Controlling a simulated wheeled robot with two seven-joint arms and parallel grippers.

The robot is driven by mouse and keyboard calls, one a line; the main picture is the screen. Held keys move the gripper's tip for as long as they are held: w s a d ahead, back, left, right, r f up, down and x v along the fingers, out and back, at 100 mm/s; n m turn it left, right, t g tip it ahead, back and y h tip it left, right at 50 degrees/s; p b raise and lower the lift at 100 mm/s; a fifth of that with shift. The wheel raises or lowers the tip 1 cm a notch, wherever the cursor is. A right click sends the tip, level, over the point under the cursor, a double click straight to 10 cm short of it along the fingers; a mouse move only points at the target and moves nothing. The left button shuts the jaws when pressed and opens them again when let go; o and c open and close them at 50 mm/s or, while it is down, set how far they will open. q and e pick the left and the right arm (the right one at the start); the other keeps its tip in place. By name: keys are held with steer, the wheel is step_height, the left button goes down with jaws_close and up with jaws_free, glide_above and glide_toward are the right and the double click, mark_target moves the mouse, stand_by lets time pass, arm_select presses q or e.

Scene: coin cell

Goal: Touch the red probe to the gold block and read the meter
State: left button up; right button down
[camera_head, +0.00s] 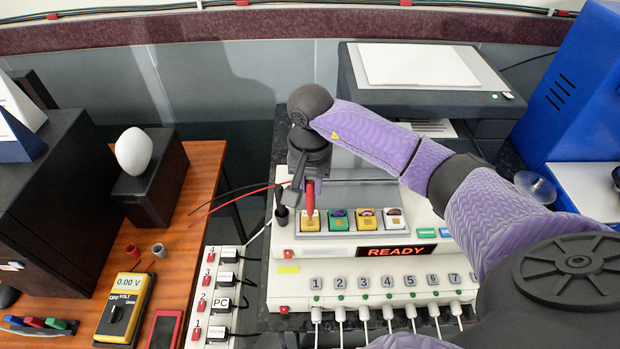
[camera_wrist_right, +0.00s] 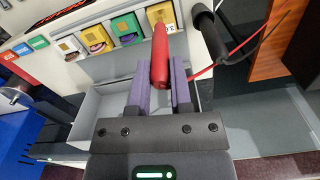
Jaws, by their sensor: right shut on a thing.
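My right gripper (camera_head: 303,180) is shut on the red probe (camera_head: 310,197), which points down toward the gold block (camera_head: 310,225) at the left end of a row of colored blocks. In the right wrist view the red probe (camera_wrist_right: 160,55) sits between the two fingers (camera_wrist_right: 160,88), its tip end over the gold block (camera_wrist_right: 168,14). I cannot tell whether the tip touches. The yellow meter (camera_head: 124,306) lies on the wooden table at lower left and reads 0.00 V. My left gripper is not in view.
A black probe (camera_head: 282,213) stands just left of the gold block, with red and black leads running left. Green (camera_head: 338,220), orange (camera_head: 367,219) and white (camera_head: 393,219) blocks sit to the right. A READY display (camera_head: 396,251) and a power strip (camera_head: 219,297) are in front.

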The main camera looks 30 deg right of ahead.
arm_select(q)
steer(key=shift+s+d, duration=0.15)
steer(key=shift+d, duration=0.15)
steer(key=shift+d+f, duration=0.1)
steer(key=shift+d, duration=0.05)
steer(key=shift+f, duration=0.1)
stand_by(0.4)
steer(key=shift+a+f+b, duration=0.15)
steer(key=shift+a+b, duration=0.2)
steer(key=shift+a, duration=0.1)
arm_select(e)
steer(key=shift+f, duration=0.2)
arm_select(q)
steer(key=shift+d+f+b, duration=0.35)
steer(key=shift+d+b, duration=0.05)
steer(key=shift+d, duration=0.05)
arm_select(e)
steer(key=shift+f, duration=0.4)
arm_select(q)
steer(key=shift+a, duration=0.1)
